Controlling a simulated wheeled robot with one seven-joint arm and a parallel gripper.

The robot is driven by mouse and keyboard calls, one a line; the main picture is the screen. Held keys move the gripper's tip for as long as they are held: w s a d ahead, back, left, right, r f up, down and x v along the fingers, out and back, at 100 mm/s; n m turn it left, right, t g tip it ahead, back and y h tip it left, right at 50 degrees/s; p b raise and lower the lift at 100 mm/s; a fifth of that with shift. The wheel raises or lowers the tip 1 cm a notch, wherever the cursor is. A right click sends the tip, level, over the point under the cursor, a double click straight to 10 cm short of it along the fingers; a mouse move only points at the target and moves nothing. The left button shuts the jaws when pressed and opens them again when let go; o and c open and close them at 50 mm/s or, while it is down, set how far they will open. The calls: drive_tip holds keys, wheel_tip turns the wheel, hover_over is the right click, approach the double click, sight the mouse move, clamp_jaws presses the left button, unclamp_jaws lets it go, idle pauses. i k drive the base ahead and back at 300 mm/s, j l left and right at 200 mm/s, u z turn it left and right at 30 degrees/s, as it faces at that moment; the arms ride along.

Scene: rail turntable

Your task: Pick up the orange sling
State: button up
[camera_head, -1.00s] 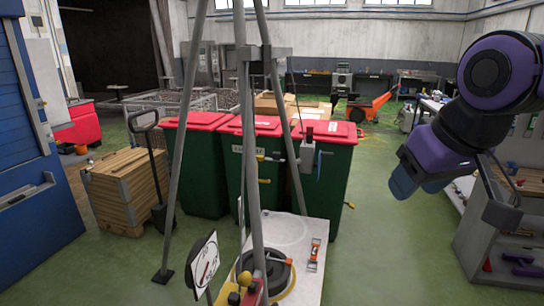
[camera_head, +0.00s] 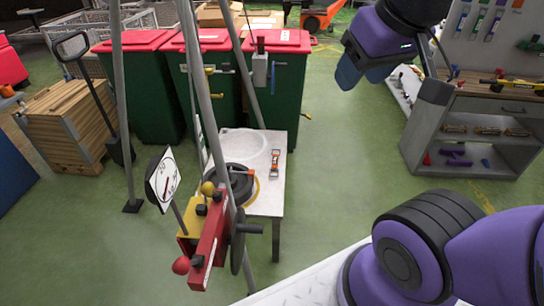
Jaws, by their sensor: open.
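A small orange item with a pale grey middle (camera_head: 274,164), which looks like the orange sling, lies on the right part of a white table (camera_head: 266,199). It is small in view, so its exact shape is hard to tell. My gripper (camera_head: 349,74) hangs at the upper right of the picture, at the end of my purple arm. It is open, with nothing visible in it, and is well apart from the table and the orange item.
A black ring (camera_head: 232,185) lies on the table. Grey tripod legs (camera_head: 211,120) and a red hand-cranked device (camera_head: 210,238) stand in front of it. Green bins with red lids (camera_head: 276,90) stand behind. A grey shelf unit (camera_head: 476,135) is at right. Green floor between is clear.

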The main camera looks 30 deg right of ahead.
sight(274, 161)
drive_tip(key=i+l, duration=0.1)
drive_tip(key=l, duration=0.65)
drive_tip(key=i+l, duration=0.15)
drive_tip(key=l, duration=0.25)
drive_tip(key=i+l+u, duration=0.1)
drive_tip(key=i+l, duration=0.45)
drive_tip(key=i+j, duration=0.15)
drive_tip(key=i, duration=0.4)
